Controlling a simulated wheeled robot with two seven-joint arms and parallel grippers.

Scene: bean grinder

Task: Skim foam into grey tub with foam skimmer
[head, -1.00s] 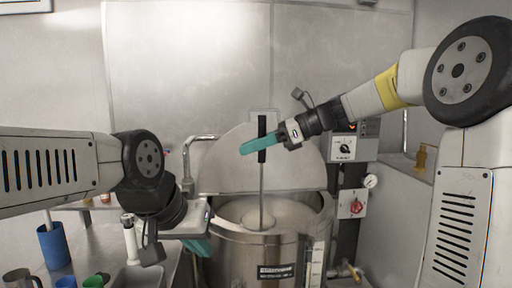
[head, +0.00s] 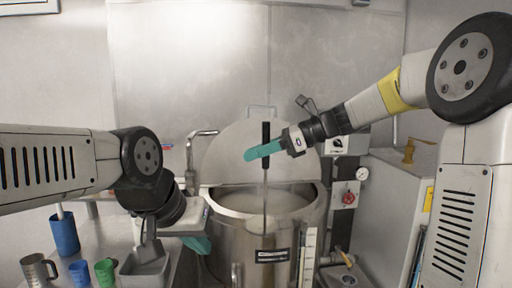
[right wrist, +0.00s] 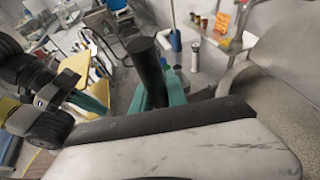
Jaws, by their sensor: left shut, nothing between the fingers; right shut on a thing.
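The foam skimmer (head: 265,184) hangs upright, its black handle held in the teal fingers of my right gripper (head: 264,150). Its thin rod crosses in front of the kettle's near rim; I cannot make out its head. The right wrist view shows the black handle (right wrist: 149,72) between the fingers. The steel kettle (head: 240,236) stands open with pale foam (head: 270,198) inside. The grey tub (head: 146,270) sits on the left counter at the bottom edge, partly cut off.
A steel jug (head: 38,268), a blue cup (head: 79,272), a green cup (head: 104,270) and a tall blue container (head: 64,234) stand on the left counter. A tap pipe (head: 190,160) rises behind it. A control box and gauge (head: 361,174) flank the kettle's right.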

